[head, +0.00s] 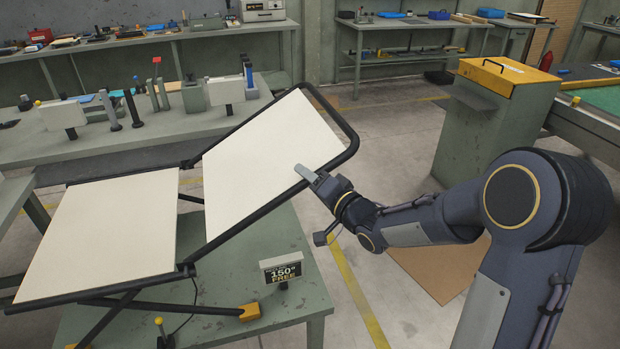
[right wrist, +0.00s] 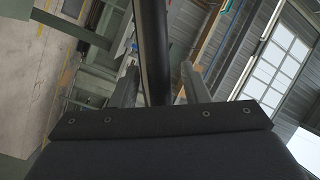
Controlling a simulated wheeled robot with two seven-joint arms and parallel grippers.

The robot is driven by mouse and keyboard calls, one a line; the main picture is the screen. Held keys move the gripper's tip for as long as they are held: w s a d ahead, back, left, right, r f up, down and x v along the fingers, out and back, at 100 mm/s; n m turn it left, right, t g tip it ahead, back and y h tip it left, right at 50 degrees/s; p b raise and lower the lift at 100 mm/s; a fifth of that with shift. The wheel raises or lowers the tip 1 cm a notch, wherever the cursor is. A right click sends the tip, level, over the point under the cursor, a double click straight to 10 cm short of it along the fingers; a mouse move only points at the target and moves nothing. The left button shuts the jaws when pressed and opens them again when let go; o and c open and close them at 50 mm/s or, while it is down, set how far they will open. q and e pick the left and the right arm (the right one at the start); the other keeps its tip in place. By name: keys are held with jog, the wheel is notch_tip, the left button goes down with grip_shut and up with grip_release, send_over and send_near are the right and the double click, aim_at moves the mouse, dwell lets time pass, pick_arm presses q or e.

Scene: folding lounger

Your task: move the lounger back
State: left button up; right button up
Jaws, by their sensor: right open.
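The lounger stands on a green metal table (head: 240,255). It has a black tube frame and two cream panels: a flat seat panel (head: 105,232) at left and a backrest panel (head: 268,160) tilted up to the right. My right gripper (head: 308,174) is at the right side rail of the backrest. In the right wrist view the black rail (right wrist: 152,50) runs between its two open fingers (right wrist: 158,88). I cannot tell whether a finger touches it. A small sign (head: 283,270) reading "150° FREE" stands on the table below the backrest. My left gripper is not in view.
A bench (head: 150,130) with posts and small fixtures stands behind the lounger. A green cabinet with a yellow top (head: 507,75) stands at the back right. A brown mat (head: 440,265) lies on the floor under my right arm. The floor behind the backrest is open.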

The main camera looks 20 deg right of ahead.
jog(key=shift+c, duration=0.2)
grip_shut()
jog(key=shift+r, duration=0.1)
